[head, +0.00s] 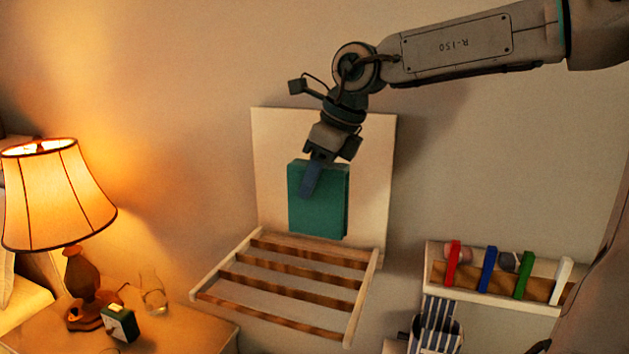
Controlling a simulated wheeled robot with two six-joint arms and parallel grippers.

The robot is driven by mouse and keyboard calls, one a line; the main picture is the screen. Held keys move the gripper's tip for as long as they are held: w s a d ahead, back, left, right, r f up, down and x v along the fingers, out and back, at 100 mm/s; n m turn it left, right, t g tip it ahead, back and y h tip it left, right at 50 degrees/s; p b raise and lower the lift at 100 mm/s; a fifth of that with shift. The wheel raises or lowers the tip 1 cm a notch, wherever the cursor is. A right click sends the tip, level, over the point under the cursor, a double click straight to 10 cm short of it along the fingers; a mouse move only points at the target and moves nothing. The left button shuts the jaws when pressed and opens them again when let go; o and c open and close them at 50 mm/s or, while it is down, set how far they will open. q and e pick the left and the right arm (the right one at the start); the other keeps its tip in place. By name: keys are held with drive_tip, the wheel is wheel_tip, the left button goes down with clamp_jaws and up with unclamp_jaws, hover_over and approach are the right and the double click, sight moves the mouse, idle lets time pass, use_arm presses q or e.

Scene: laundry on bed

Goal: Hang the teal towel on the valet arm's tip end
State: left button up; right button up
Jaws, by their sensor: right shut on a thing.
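The teal towel (334,205) is folded into a flat, upright block. My right gripper (312,182) comes down from above and is shut on the towel's top edge; one finger lies over its front face. The towel hangs in front of the pale wall panel (375,160), above the back of the slatted rack (363,300). A small gap seems to show between the towel's bottom and the rack, but I cannot tell its depth. I cannot clearly make out a separate valet arm or its tip. My left gripper is not in view.
A lit lamp (58,195), a glass (153,292) and a small green clock (119,323) stand on the nightstand (190,335) at left. A wall shelf (490,298) with coloured dividers is at right, with blue-striped cloth (437,318) below. The rack's slats are bare.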

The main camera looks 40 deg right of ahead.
wheel_tip(320, 180, up, 7)
drive_tip(key=p, duration=0.5)
drive_tip(key=shift+r, duration=0.1)
